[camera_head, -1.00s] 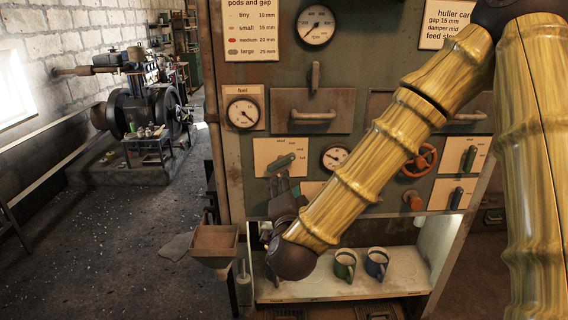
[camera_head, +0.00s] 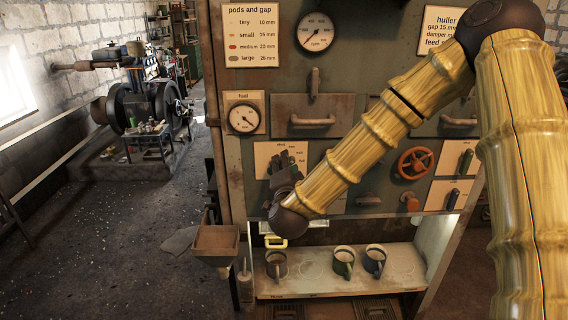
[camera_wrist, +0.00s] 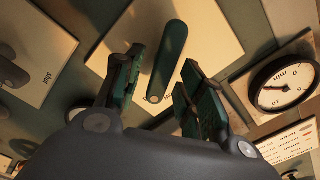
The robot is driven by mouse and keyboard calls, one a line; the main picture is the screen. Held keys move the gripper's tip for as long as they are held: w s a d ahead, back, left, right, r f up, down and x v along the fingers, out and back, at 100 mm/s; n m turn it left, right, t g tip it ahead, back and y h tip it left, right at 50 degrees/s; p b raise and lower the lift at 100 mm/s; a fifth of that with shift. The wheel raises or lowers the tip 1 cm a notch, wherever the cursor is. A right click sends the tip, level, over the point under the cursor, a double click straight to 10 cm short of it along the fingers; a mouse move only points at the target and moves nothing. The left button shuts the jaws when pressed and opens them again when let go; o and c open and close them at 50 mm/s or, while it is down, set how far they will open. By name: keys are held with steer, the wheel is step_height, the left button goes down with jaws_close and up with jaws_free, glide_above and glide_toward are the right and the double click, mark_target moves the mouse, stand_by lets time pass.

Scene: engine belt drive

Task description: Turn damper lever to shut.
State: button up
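A green lever (camera_wrist: 167,60) with a rounded end is mounted on a pale plate (camera_wrist: 215,45) in the wrist view. In the head view the plate (camera_head: 262,152) shows small printed labels, too small to read, and my gripper covers the lever. My gripper (camera_head: 283,160) is in front of this plate. In the wrist view its fingers (camera_wrist: 160,92) are apart, one on each side of the lever. I cannot tell whether either finger touches it.
A fuel gauge (camera_head: 243,118) is left of the plate, with a drawer handle (camera_head: 312,121) above right. A red handwheel (camera_head: 415,163) and other levers (camera_head: 465,160) are to the right. Mugs (camera_head: 344,262) stand on the shelf below, and a hopper (camera_head: 215,240) is at lower left.

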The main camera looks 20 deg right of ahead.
steer(key=shift+w, duration=0.1)
steer(key=shift+c, duration=0.3)
jaws_close()
steer(key=n+b, duration=0.1)
steer(key=n, duration=0.3)
steer(key=n+b, duration=0.1)
steer(key=n, duration=0.3)
steer(key=a+n+b, duration=0.1)
steer(key=n, duration=0.2)
steer(key=shift+w+r+n, duration=0.1)
steer(key=shift+r+n, duration=0.15)
steer(key=shift+n, duration=0.15)
stand_by(0.4)
steer(key=shift+o, duration=0.3)
jaws_free()
